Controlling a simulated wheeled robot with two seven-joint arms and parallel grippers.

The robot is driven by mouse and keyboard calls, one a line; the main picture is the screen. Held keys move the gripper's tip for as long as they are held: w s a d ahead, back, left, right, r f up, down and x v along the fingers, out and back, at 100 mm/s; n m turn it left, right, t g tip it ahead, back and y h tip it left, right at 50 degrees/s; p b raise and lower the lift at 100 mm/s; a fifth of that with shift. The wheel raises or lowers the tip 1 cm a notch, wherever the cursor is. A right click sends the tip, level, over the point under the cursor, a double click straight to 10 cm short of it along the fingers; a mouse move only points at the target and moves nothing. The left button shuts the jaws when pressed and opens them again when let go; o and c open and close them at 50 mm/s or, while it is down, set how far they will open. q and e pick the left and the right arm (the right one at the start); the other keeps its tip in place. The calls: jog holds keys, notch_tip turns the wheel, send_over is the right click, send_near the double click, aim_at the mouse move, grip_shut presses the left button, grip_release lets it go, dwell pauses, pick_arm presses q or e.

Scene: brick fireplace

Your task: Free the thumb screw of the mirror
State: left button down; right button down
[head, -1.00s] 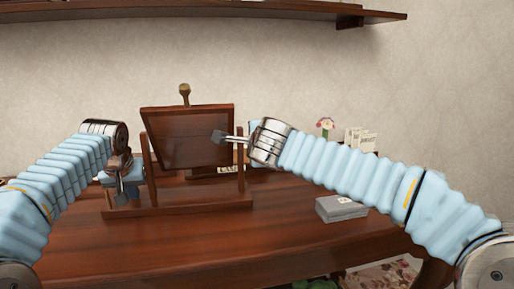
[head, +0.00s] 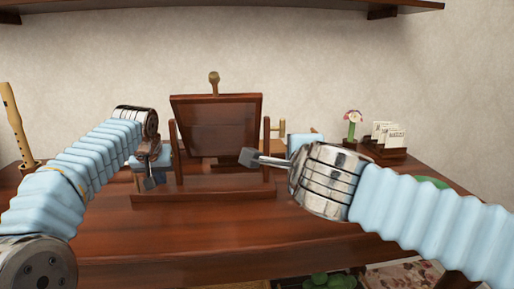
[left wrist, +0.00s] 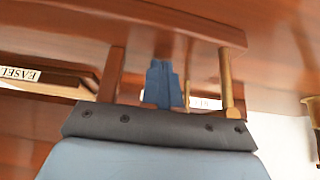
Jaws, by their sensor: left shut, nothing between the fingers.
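The mirror (head: 216,120) is a dark wood-framed panel, tilted between two upright posts on a wooden stand (head: 205,196) on the table. My left gripper (head: 149,184) points down beside the left post and is shut and empty. Its blue fingers (left wrist: 163,84) show together in the left wrist view, close to a wooden bar of the stand (left wrist: 175,18). My right gripper (head: 248,157) is in front of the mirror's right edge, near the right post. I cannot tell whether its fingers are apart. I cannot make out the thumb screw for certain.
A recorder (head: 14,125) stands upright at the far left. A flower figure (head: 352,124) and white cards in a holder (head: 388,135) stand at the back right. A shelf (head: 230,6) hangs above. The table front (head: 200,240) is clear between my arms.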

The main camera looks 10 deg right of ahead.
pick_arm(q)
jog(key=shift+a+f, duration=0.1)
jog(key=shift+f, duration=0.2)
notch_tip(320, 180, up, 4)
jog(key=p, duration=0.5)
jog(key=shift+r, duration=1.15)
jog(key=shift+r, duration=0.1)
